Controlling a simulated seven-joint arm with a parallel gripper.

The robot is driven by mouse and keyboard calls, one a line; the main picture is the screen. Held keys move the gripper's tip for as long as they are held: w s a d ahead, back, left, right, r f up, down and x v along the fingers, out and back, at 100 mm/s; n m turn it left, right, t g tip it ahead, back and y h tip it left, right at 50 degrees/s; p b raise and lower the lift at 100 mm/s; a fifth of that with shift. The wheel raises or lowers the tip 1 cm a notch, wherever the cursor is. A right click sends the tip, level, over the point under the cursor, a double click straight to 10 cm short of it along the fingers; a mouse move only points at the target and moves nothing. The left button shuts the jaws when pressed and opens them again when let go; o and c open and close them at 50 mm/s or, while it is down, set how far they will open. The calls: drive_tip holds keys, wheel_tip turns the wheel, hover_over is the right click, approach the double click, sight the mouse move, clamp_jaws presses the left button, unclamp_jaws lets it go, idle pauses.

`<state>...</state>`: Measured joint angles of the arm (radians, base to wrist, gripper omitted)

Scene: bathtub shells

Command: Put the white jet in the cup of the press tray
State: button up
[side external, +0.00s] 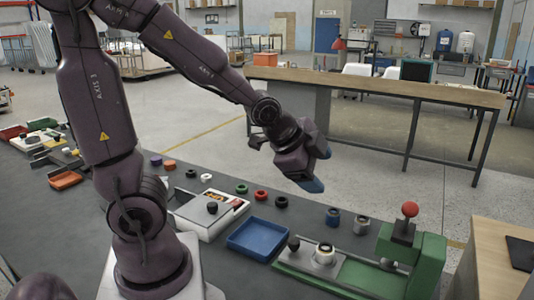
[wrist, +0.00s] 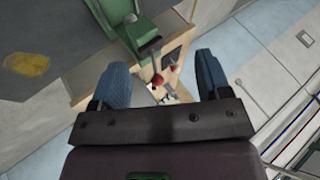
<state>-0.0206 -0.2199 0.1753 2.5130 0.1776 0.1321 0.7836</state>
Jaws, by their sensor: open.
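My gripper (side external: 319,170) is open and empty, held high above the bench with its blue fingertips apart. In the wrist view its two fingers (wrist: 163,78) stand apart with nothing between them. The press tray (side external: 300,262) lies in front of the green press (side external: 392,262). Its pale, ring-shaped cup (side external: 325,250) has a dark centre; I cannot tell what is inside. The jet is not clear in the wrist view.
The press has a red-knobbed lever (side external: 410,210), also in the wrist view (wrist: 154,56). A blue bin (side external: 258,238) stands left of the tray. Several coloured rings lie behind it, near a white box (side external: 210,216). A wooden table (side external: 492,262) stands at the right.

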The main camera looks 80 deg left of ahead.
drive_tip(key=s+d+r+n+g, duration=0.1)
drive_tip(key=s+d+r+n, duration=0.2)
drive_tip(key=s+n, duration=0.1)
drive_tip(key=s+d+r+n+g+h, duration=0.1)
drive_tip(key=s+d+r+n, duration=0.2)
drive_tip(key=s, duration=0.4)
drive_tip(key=shift+s+d+r+n, duration=0.25)
drive_tip(key=shift+r+n, duration=0.25)
drive_tip(key=shift+n, duration=0.3)
